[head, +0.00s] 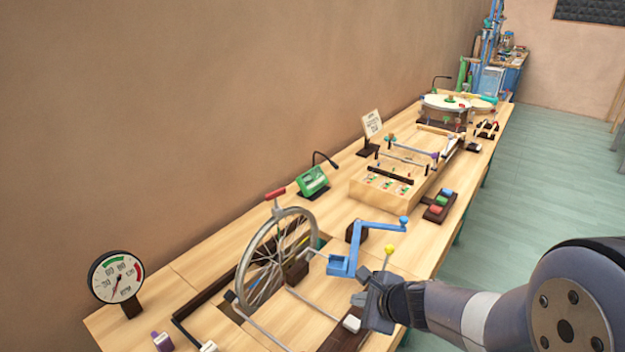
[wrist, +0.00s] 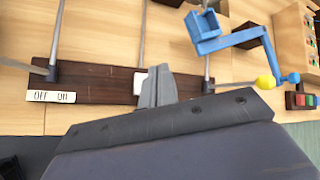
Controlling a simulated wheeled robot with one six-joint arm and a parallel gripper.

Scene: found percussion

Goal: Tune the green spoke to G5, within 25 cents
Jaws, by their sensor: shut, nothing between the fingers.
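The spoked wheel (head: 275,258) stands upright in a slot in the bench at the left of my arm. I cannot pick out a green spoke at this size. A green box with a screen (head: 313,181), maybe a tuner, sits behind the wheel with a thin black stalk. My gripper (head: 372,302) is shut and empty, low over the front bench edge. In the wrist view its fingers (wrist: 157,88) are beside a white block (wrist: 140,80) on a dark wooden strip (wrist: 100,84). An "OFF ON" label (wrist: 52,97) lies by the strip's left end.
A round dial gauge (head: 117,278) is at the far left. A wooden box (head: 385,190) and coloured buttons (head: 438,207) are farther along the bench. Green floor (head: 510,210) is open at right.

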